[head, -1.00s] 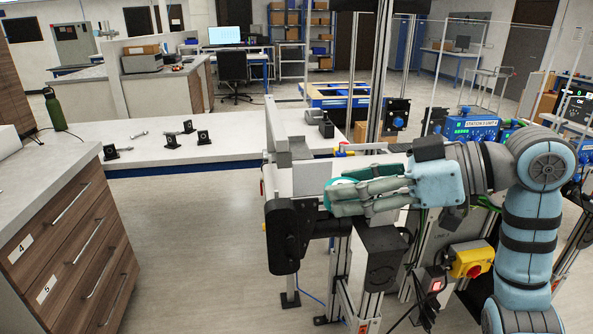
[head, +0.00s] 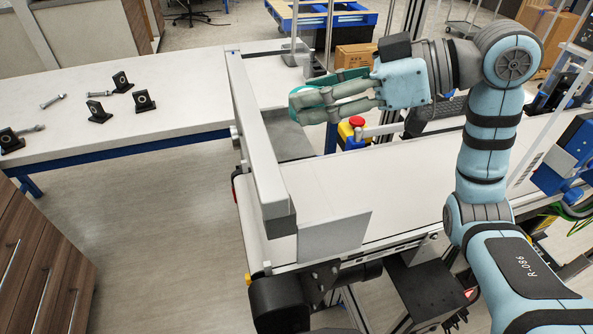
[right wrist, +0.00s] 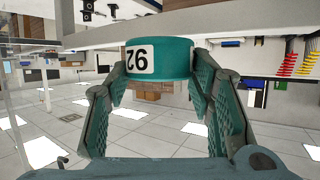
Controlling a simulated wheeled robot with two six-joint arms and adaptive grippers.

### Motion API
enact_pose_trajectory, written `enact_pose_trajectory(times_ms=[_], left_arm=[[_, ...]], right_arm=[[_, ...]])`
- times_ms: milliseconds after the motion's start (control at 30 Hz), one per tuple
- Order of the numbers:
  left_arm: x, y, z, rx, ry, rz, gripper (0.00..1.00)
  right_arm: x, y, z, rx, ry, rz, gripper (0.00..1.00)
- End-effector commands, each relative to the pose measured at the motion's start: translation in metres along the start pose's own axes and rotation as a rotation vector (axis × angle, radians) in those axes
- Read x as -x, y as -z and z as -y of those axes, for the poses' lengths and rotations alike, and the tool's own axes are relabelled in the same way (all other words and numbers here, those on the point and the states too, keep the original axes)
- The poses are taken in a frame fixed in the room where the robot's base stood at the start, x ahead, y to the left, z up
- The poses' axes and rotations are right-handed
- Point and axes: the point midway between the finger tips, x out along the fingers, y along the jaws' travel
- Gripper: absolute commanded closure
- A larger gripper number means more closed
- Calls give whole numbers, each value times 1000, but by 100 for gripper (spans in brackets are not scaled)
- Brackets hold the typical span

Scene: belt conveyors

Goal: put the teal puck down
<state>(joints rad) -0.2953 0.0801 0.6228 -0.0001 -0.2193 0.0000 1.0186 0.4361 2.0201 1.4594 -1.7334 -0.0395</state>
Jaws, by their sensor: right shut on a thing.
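The teal puck shows best in the right wrist view (right wrist: 175,52), with a white label reading 92 that appears upside down. It sits between the fingertips of my right gripper (head: 312,103), which is shut on it. In the head view, the fingers hide most of the puck, and only a teal edge (head: 294,101) shows. The gripper reaches in from the right, above a grey plate (head: 287,146) beside the white conveyor belt (head: 390,185). I cannot tell the height of the puck above the plate. My left gripper is not in view.
A pale rail (head: 258,150) runs along the left of the plate and belt. A grey panel (head: 335,237) stands at the near belt end. A red-topped stop button (head: 352,121) is close below the gripper. A white table (head: 180,95) holds several black brackets and bolts.

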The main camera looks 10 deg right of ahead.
Motion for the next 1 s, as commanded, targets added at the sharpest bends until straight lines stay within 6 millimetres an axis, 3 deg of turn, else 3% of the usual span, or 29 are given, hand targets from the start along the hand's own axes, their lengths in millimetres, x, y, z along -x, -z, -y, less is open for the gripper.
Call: enact_pose_trajectory(times_ms=[100,167,400,500,833,1000], left_arm=[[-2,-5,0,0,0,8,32],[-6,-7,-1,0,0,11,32],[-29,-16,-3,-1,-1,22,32],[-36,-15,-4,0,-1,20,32],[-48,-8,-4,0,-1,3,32],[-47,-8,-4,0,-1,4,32]], right_arm=[[-3,-6,-2,-2,0,1,81],[-9,-19,-3,-5,1,2,81],[-46,-106,-5,-12,2,6,81],[-58,-134,-4,-9,3,5,81],[-78,-183,-4,-8,2,2,81],[-80,-187,-5,-4,1,2,81]])
